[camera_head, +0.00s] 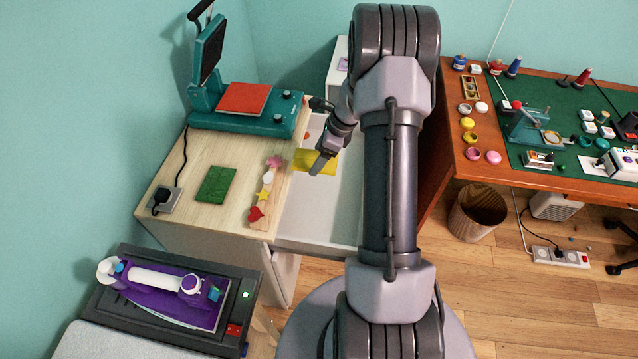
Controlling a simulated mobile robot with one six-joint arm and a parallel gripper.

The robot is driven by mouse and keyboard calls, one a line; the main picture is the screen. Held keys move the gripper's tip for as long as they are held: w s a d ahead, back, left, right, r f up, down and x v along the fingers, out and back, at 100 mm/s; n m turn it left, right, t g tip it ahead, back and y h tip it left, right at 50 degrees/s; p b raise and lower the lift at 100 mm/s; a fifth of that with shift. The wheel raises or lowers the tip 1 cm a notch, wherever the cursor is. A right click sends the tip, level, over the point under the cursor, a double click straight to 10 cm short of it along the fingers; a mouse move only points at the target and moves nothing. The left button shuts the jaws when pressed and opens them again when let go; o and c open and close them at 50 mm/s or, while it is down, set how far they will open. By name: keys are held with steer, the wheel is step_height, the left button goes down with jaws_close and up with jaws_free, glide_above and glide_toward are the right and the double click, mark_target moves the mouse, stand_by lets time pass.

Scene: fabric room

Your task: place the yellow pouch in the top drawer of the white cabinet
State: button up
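The yellow pouch (329,164) shows beside and partly behind my gripper, over the back part of an open white drawer (318,215). It looks flat; I cannot tell whether it rests on the drawer floor or hangs above it. The drawer is pulled out to the right from the white cabinet with a pale wooden top (209,221). My arm hides the drawer's right side.
On the wooden top stand a teal heat press (262,110), a green block (216,184) and a wooden strip with coloured shapes (263,204).

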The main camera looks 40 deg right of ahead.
mark_target(315, 196)
step_height(315, 196, down, 18)
steer(key=b, duration=0.7)
steer(key=shift+r, duration=0.25)
steer(key=shift+f, duration=0.15)
steer(key=o, duration=1.3)
steer(key=shift+o, duration=0.2)
